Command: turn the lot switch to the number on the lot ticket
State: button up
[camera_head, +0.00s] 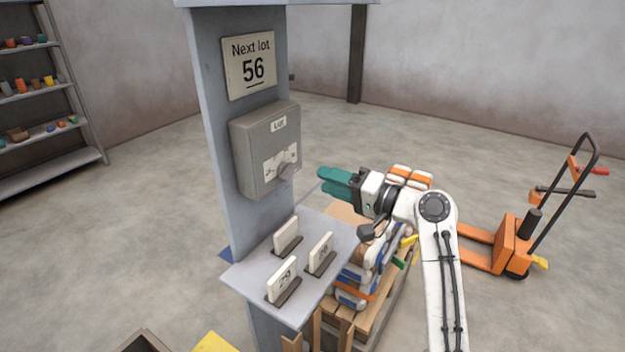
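The lot switch is a grey box (265,150) labelled "LOT" on a grey-blue post. Its front has a white scale plate with marks too small to read and a grey knob (287,171) at the plate's right side. Which mark the knob points to cannot be told. Above the box, a pale ticket (250,65) reads "Next lot 56", underlined. My gripper (321,180), with teal fingers, is right of the knob and apart from it, pointing left. No object shows in it. Whether the fingers are parted or closed is unclear from this angle.
Several pale cards stand in slots on a small shelf (318,218) below the box; the front card (283,283) seems to read 79. Stacked sacks on a wooden pallet (350,318) lie under my arm. An orange pallet truck (510,245) stands right. A shelf rack (50,175) is far left.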

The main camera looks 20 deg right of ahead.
jog(key=shift+v, duration=1.6)
jog(key=s+a+f+n+g+h, duration=0.2)
jog(key=s+f+g+h, duration=0.15)
jog(key=s+f, duration=0.7)
jog(key=s+a+f+n+g+h, duration=0.15)
jog(key=s+f+g, duration=0.4)
jog(key=f, duration=0.85)
jog(key=s+d+f+g+h, duration=0.1)
jog(key=s+f+h, duration=0.1)
jog(key=s, duration=0.6)
jog(key=s+d+f+n+g+h, duration=0.1)
jog(key=s+f+g+h, duration=0.1)
jog(key=s, duration=0.6)
jog(key=s+d+f+n+g+h, duration=0.1)
jog(key=s+f, duration=0.1)
jog(key=s, duration=0.7)
jog(key=shift+d+f+g+h, duration=0.3)
jog(key=shift+d+f+h, duration=0.05)
jog(key=shift+f+h, duration=0.05)
jog(key=shift+n, duration=0.25)
